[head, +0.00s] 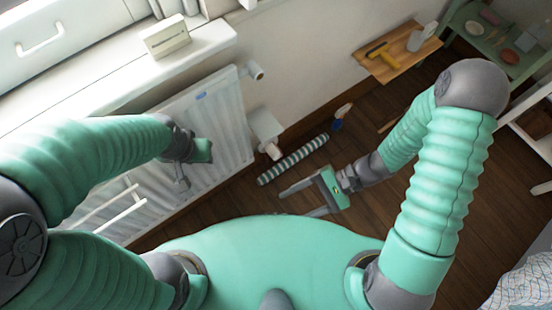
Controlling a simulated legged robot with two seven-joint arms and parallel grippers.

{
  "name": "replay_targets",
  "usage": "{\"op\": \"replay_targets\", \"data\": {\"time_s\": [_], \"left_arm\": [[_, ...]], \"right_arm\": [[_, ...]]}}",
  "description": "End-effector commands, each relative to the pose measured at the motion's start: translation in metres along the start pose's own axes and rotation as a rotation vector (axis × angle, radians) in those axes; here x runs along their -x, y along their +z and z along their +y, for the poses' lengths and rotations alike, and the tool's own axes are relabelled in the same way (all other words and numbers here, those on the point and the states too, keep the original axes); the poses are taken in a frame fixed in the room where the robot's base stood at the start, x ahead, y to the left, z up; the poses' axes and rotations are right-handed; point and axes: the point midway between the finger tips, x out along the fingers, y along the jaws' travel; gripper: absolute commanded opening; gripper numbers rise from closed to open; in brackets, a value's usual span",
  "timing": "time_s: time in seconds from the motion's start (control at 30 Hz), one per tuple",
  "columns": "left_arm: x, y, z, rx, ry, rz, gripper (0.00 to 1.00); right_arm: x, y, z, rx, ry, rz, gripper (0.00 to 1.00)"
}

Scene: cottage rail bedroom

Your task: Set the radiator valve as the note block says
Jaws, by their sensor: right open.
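The note block (166,36) stands on the white windowsill; its writing is too small to read. The white radiator (222,115) hangs below the sill. My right gripper (301,198) is open and empty above the floor, right of the radiator and well apart from the knob. My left gripper (183,180) is in front of the radiator, left of and below the knob; its fingers are too unclear to tell their state.
A white box-like fitting (264,127) is on the wall near the radiator's lower right. A striped roll (293,159) and a blue bottle-like item (341,115) are on the floor. A wooden shelf (398,62) and a green shelf unit (490,60) stand at right.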

Motion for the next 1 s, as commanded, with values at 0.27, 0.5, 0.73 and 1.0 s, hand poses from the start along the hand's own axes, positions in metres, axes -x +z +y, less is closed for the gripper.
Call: {"op": "replay_targets", "data": {"time_s": [0.27,0.5,0.73,1.0], "left_arm": [[-0.159,0.038,0.000,0.000,0.000,-0.002,0.37],[-0.191,0.045,0.000,0.000,0.000,0.000,0.37],[-0.207,0.049,0.000,0.000,0.000,0.000,0.37],[-0.247,0.059,0.000,0.000,0.000,-0.001,0.37]], "right_arm": [[-0.061,-0.221,-0.005,-0.332,-0.947,-0.085,0.64],[-0.048,-0.314,0.027,-0.446,-1.328,0.102,0.64],[-0.056,-0.326,-0.001,-0.444,-1.336,0.108,0.64],[-0.075,-0.351,-0.066,-0.441,-1.333,0.107,0.64]]}}
